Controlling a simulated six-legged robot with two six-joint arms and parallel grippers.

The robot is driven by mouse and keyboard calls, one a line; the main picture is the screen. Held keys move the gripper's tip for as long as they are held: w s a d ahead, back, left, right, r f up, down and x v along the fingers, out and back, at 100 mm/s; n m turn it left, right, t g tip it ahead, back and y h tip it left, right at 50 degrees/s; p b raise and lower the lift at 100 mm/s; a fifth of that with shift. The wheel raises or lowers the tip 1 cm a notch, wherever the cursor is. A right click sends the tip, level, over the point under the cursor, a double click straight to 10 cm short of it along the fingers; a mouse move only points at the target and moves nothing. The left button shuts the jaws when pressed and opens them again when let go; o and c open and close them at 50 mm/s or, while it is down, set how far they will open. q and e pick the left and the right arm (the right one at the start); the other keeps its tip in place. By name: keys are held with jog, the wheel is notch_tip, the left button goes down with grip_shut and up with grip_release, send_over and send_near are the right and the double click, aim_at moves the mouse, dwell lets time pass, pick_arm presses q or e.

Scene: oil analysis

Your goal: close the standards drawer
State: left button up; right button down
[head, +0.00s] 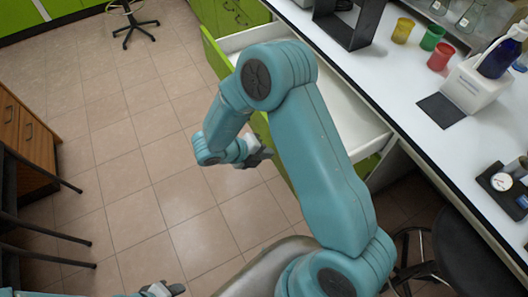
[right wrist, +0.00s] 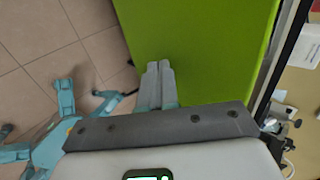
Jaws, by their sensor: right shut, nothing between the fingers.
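The standards drawer (head: 352,112) stands pulled out from under the white bench, with its pale inside showing. Its green front (head: 214,54) faces the open floor, and my right arm hides much of it. My right gripper (head: 262,154) is shut and empty, on the outer side of the drawer front. In the right wrist view the shut fingers (right wrist: 159,70) lie over the broad green front (right wrist: 205,50); I cannot tell whether they touch it. My left gripper (head: 164,289) shows only partly at the bottom edge, away from the drawer, and its jaws are unclear.
The white bench (head: 405,85) runs along the right with coloured beakers (head: 432,38), a black stand (head: 347,22) and a bottle holder (head: 472,88). A black chair (head: 470,255) stands at lower right. A wooden cabinet (head: 25,140) is at left. The tiled floor between is clear.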

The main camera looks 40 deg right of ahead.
jog(key=shift+d, duration=0.1)
jog(key=p, duration=0.1)
send_over(347, 126)
jog(key=shift+w+a, duration=0.1)
jog(key=shift+a, duration=0.1)
jog(key=shift+d+r, duration=0.1)
jog(key=shift+d, duration=0.05)
jog(key=shift+d+r, duration=0.1)
jog(key=shift+d, duration=0.05)
